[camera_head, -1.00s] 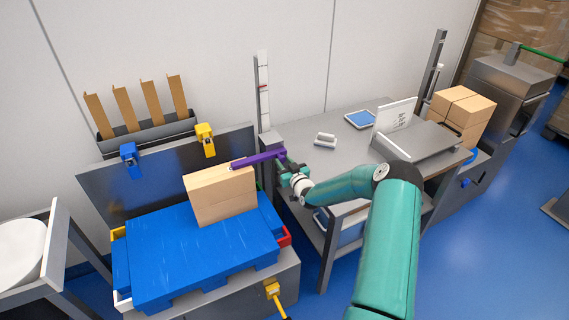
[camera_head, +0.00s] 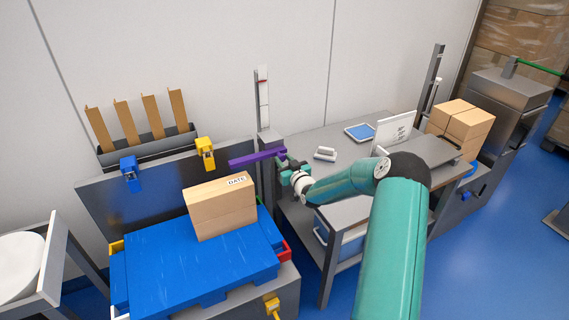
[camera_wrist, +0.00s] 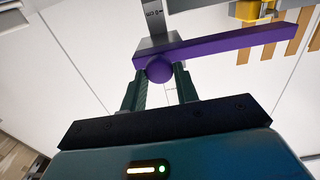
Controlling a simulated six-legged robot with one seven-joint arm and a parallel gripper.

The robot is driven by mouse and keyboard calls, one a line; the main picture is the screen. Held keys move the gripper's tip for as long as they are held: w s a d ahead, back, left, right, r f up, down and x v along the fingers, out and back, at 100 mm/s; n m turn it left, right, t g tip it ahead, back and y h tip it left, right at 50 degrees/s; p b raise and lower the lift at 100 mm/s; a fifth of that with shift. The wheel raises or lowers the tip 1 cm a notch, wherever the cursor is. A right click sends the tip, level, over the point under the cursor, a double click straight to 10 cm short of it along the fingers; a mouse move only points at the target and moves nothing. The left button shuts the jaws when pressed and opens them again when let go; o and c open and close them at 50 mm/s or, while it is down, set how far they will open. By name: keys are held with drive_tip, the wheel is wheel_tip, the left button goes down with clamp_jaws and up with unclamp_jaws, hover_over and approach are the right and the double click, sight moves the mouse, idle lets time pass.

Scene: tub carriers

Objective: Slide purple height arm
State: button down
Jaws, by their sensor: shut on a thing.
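The purple height arm (camera_head: 256,158) is a flat horizontal bar on the upright grey post (camera_head: 263,105) behind the table's left corner. It reaches left over the cardboard box (camera_head: 220,207) and sits a little above its top, apart from it. My gripper (camera_head: 288,168) is at the bar's right end. In the wrist view, my gripper (camera_wrist: 163,82) is shut on the round purple knob (camera_wrist: 160,69) of the arm, with one finger on each side. The bar (camera_wrist: 225,44) extends to the right there.
The box stands on a blue pallet-like platform (camera_head: 190,262). Yellow (camera_head: 205,153) and blue (camera_head: 130,173) clamps sit on the grey back panel. The grey table (camera_head: 345,160) at right holds a tablet (camera_head: 360,132), a sign (camera_head: 394,130) and stacked cartons (camera_head: 462,122).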

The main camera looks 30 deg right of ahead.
drive_tip(key=c, duration=1.1)
unclamp_jaws()
drive_tip(key=shift+r, duration=0.45)
drive_tip(key=shift+f, duration=0.2)
drive_tip(key=s, duration=1.3)
drive_tip(key=shift+s, duration=0.4)
drive_tip(key=s+a+r+n+g+h, duration=0.1)
drive_tip(key=s+a+r+g, duration=0.25)
drive_tip(key=a+r, duration=0.35)
drive_tip(key=s+a+r+n+g+h, duration=0.1)
drive_tip(key=s+a+r+g, duration=0.3)
drive_tip(key=r, duration=0.4)
drive_tip(key=s+a+r+g, duration=0.1)
drive_tip(key=s+a, duration=0.3)
drive_tip(key=s, duration=0.4)
drive_tip(key=s+a+r+m+g+y, duration=0.1)
drive_tip(key=s+a+r, duration=0.3)
drive_tip(key=s, duration=0.4)
drive_tip(key=s+a+r+m+g+y, duration=0.1)
drive_tip(key=s+a+r+g, duration=0.2)
drive_tip(key=s+a, duration=0.2)
drive_tip(key=shift+s+a, duration=0.15)
drive_tip(key=shift+s, duration=1.75)
